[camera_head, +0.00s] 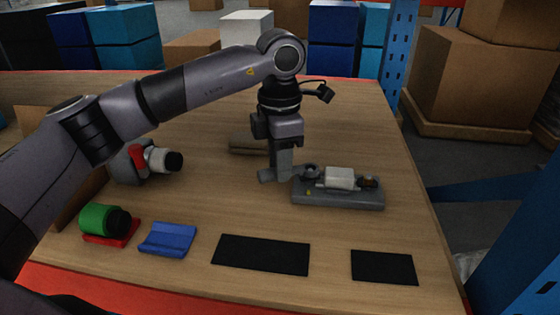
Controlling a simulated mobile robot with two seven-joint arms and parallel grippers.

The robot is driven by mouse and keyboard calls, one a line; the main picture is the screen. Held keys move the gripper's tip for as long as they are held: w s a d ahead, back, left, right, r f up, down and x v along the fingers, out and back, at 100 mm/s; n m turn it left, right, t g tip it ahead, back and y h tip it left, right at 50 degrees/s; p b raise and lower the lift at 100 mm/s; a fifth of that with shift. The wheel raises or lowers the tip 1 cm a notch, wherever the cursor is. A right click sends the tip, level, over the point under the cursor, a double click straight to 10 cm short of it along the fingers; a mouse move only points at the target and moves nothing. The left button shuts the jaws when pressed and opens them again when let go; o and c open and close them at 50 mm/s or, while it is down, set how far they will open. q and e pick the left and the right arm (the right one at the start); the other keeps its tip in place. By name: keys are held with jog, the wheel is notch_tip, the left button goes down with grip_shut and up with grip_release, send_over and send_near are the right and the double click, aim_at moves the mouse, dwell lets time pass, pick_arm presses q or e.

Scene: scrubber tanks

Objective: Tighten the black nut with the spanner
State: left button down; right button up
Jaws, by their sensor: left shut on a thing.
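My left gripper (281,171) points straight down at the left end of a grey block (340,200) on the table. It is shut on a grey piece, apparently the spanner (266,177), whose end sticks out to the left of the fingers. The rest of the spanner is hidden by the fingers or too small to make out. A small dark round part, perhaps the black nut (310,170), sits at the block's left end, close to the fingers. I cannot tell whether the spanner is around it or beside it. My right gripper is not in view.
A green cylinder (93,219), a blue holder (168,240) and two black mats (261,255) lie in front. A fitting with a red handle (137,157) stands left.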

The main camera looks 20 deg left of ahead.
pick_arm(q)
jog(key=shift+r+p, duration=0.35)
jog(key=shift+r, duration=0.2)
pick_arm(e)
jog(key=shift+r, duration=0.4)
pick_arm(q)
jog(key=shift+r+p, duration=0.55)
jog(key=shift+r, duration=0.25)
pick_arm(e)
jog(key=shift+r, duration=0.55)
